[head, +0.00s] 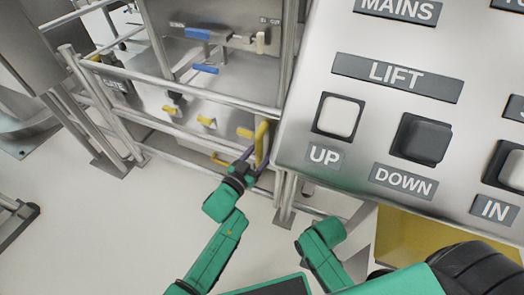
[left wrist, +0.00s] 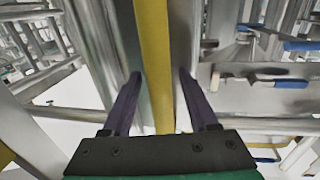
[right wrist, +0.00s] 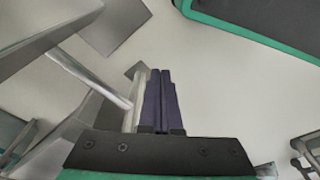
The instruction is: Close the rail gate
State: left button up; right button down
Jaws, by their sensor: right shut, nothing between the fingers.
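The rail gate (head: 190,88) is a frame of steel tubes left of the control panel in the head view. A yellow vertical handle (head: 261,140) stands near its right end, beside a steel post. It shows as a yellow bar in the left wrist view (left wrist: 154,50). My left gripper (head: 253,160) is at the handle, its two dark fingers open on either side of the bar, with gaps visible on both sides. My right gripper (right wrist: 160,75) is shut and empty in the right wrist view, over pale floor beside a steel tube. Whether the gate is latched cannot be told.
A large control panel (head: 320,75) with LIFT UP and DOWN buttons fills the upper right of the head view. Behind the rails are blue handles (head: 205,69) and small yellow levers (head: 206,122). Pale floor (head: 110,215) is clear at lower left.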

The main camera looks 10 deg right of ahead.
pick_arm(q)
jog(key=shift+a, duration=0.1)
jog(key=shift+s+a, duration=0.1)
jog(key=shift+s, duration=0.05)
jog(key=p+v, duration=0.2)
jog(key=v, duration=0.5)
jog(key=shift+p, duration=0.3)
jog(key=p+v, duration=0.1)
jog(key=v, duration=0.6)
pick_arm(e)
jog(key=s+d+f, duration=0.2)
jog(key=s+f, duration=0.2)
jog(key=f, duration=0.3)
pick_arm(q)
jog(key=shift+s, duration=0.1)
pick_arm(e)
jog(key=shift+s+r, duration=0.1)
